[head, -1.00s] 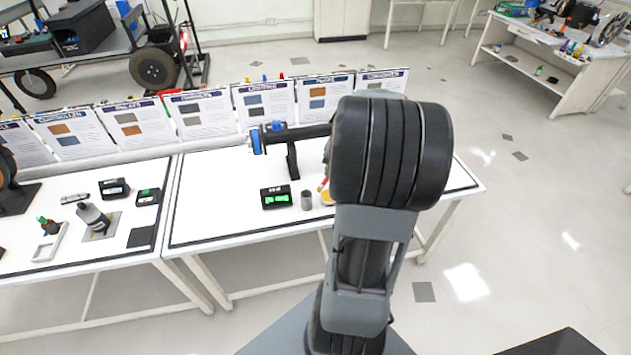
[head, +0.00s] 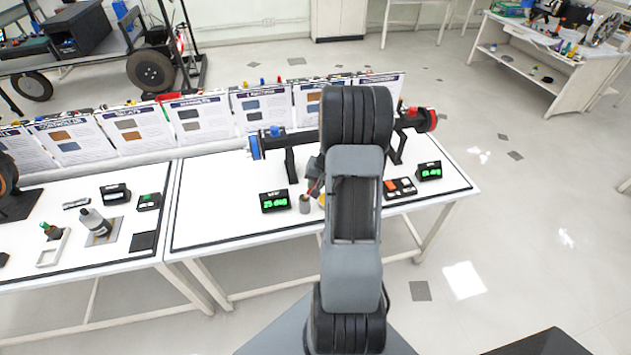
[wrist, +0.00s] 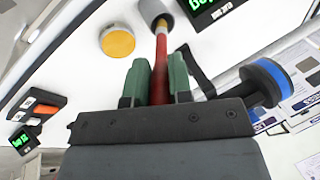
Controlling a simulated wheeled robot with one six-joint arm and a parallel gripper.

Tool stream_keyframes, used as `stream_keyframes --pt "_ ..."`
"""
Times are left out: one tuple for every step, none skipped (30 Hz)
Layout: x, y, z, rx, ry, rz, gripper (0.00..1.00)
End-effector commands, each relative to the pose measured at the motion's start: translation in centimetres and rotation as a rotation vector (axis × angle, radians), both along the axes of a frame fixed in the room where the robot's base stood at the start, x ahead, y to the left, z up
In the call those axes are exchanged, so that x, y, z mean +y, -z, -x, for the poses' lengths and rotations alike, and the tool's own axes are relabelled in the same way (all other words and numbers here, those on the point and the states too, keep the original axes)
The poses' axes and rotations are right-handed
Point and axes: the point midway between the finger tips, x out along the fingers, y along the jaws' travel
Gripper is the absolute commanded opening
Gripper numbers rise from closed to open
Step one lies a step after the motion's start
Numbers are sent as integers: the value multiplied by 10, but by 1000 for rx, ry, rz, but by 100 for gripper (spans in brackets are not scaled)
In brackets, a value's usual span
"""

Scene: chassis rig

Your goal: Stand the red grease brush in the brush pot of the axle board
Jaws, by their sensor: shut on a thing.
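My gripper (wrist: 159,72) is shut on the red grease brush (wrist: 160,82), whose red handle runs between the two green fingers. The brush's far, tan end overlaps the grey brush pot (wrist: 148,9) at the top of the wrist view; I cannot tell whether it is inside the rim or just above it. In the head view my gripper (head: 314,186) is just above and right of the pot (head: 305,205), with only a little red of the brush visible. My arm hides the middle of the axle board.
A yellow round tin (wrist: 117,42) lies beside the pot. A black display with green digits (head: 275,201) stands left of the pot. The axle (head: 275,143) on black stands lies behind.

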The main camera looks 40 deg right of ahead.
Motion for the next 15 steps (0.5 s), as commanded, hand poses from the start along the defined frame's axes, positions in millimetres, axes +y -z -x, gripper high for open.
stream_keyframes --pt "0 1 0 -1 0 1 0" --pt "0 1 0 -1 0 1 0" --pt "0 2 0 -1 0 1 0" --pt "0 2 0 -1 1 1 0" --pt "0 1 0 -1 0 1 0" --pt "0 1 0 -1 0 1 0" --pt "0 1 0 -1 0 1 0" --pt "0 2 0 -1 0 1 0" --pt "0 2 0 -1 0 1 0" --pt "0 3 0 -1 0 1 0" --pt "0 4 0 -1 0 1 0" --pt "0 5 0 -1 0 1 0" --pt "0 6 0 -1 0 1 0" --pt "0 7 0 -1 0 1 0" --pt "0 8 0 -1 0 1 0"
